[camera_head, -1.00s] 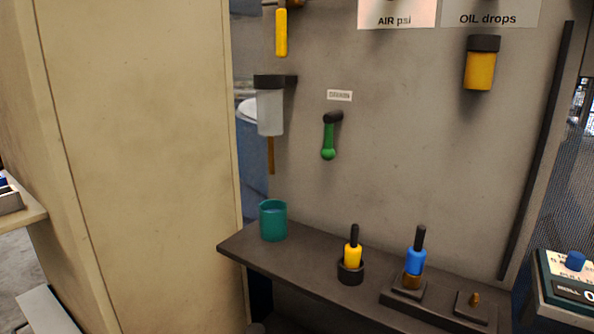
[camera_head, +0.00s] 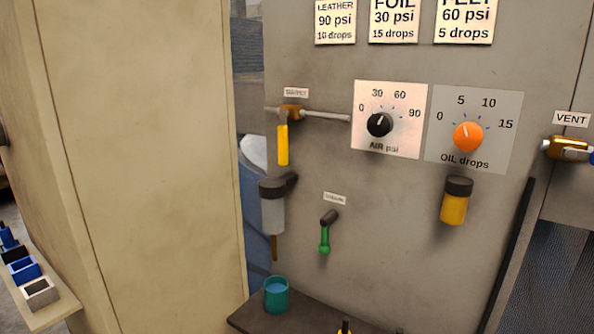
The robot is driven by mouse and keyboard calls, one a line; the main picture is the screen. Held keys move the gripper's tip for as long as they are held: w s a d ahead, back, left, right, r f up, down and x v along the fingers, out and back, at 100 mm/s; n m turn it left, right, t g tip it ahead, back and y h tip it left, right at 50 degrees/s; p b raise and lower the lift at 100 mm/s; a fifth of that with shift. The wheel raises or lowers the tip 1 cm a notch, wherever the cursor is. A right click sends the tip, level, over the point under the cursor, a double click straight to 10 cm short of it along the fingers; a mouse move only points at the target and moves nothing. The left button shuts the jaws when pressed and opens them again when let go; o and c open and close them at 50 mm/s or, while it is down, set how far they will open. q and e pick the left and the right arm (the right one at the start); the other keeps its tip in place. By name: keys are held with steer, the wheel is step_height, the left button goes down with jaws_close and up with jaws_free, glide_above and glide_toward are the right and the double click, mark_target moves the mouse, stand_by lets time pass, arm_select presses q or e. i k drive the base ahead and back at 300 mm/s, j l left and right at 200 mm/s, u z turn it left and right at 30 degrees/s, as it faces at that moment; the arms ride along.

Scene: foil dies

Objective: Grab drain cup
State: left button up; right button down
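The teal drain cup (camera_head: 276,297) stands upright on the dark shelf (camera_head: 300,322) near its left end. Its open top faces up and looks bluish inside. It sits below the brown drain tube (camera_head: 274,247) of the clear-grey filter bowl (camera_head: 271,211), with a gap between tube and cup. The green drain lever (camera_head: 324,239) hangs down on the grey panel, under a small label. Neither of my grippers shows in the head view.
A beige cabinet wall (camera_head: 150,160) fills the left. The panel holds a yellow supply handle (camera_head: 283,145), an air dial (camera_head: 379,125), an orange oil knob (camera_head: 467,136), an amber oil bowl (camera_head: 454,205) and a vent valve (camera_head: 565,149). Tool tops (camera_head: 344,327) show at the bottom edge.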

mark_target(276, 288)
steer(key=i+j, duration=0.15)
steer(key=j, duration=0.2)
steer(key=i+j, duration=0.15)
steer(key=j, duration=0.25)
steer(key=i+j+u, duration=0.1)
steer(key=j, duration=0.25)
steer(key=i+j, duration=0.25)
steer(key=j, duration=0.1)
